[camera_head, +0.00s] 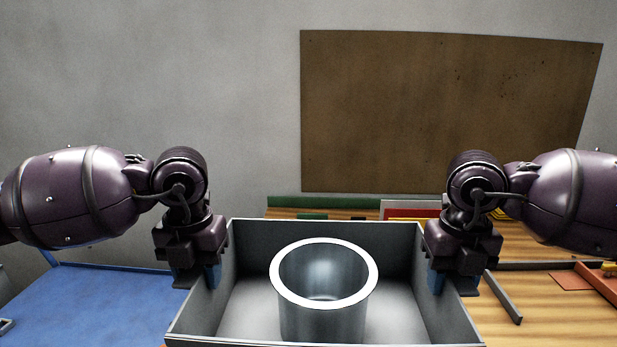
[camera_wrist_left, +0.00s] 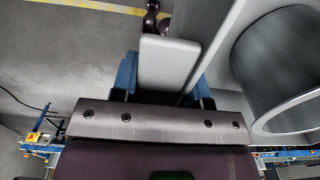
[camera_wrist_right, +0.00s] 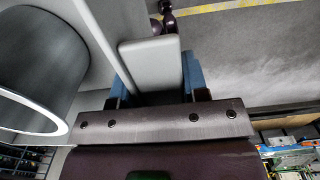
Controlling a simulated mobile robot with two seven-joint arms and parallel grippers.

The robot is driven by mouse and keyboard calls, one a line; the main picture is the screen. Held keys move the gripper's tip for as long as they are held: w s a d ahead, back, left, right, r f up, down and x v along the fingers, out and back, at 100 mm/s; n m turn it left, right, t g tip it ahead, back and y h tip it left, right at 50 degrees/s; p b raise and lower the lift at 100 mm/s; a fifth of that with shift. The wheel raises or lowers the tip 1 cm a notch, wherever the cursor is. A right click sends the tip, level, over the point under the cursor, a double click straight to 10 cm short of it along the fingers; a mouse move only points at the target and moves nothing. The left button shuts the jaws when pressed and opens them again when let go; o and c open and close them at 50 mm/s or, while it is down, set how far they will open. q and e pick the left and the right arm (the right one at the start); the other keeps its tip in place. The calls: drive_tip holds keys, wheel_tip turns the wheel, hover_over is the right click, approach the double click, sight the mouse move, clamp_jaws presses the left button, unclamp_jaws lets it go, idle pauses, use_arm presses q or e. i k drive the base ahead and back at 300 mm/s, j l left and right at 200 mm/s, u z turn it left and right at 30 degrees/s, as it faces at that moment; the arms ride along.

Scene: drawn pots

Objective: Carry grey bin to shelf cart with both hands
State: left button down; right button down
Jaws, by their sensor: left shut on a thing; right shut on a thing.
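The grey bin (camera_head: 397,245) is an open rectangular box at the bottom centre of the head view. A metallic cylindrical pot (camera_head: 323,310) with a pale rim stands upright inside it. My left gripper (camera_head: 211,277) is shut on the bin's left side; the left wrist view shows a grey grip piece (camera_wrist_left: 167,65) of the bin between blue fingers. My right gripper (camera_head: 436,281) is shut on the bin's right side, with a matching grip piece (camera_wrist_right: 151,65) in the right wrist view. The bin looks about level. I cannot make out a shelf cart for certain.
A wooden tabletop (camera_head: 550,310) with trays and loose parts lies behind and right of the bin. A blue surface (camera_head: 85,300) lies at left. A brown board (camera_head: 450,110) hangs on the grey wall. Both wrist views show grey floor (camera_wrist_left: 60,50) with a yellow line.

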sight(98, 320)
drive_tip(key=k+j+u, duration=0.1)
drive_tip(key=j, duration=0.4)
drive_tip(key=k+j+u, duration=0.1)
drive_tip(key=j, duration=0.4)
drive_tip(key=k+j+u, duration=0.1)
drive_tip(key=j, duration=0.4)
drive_tip(key=k+j+u, duration=0.1)
drive_tip(key=j, duration=0.4)
drive_tip(key=k+j+u, duration=0.1)
drive_tip(key=j, duration=0.4)
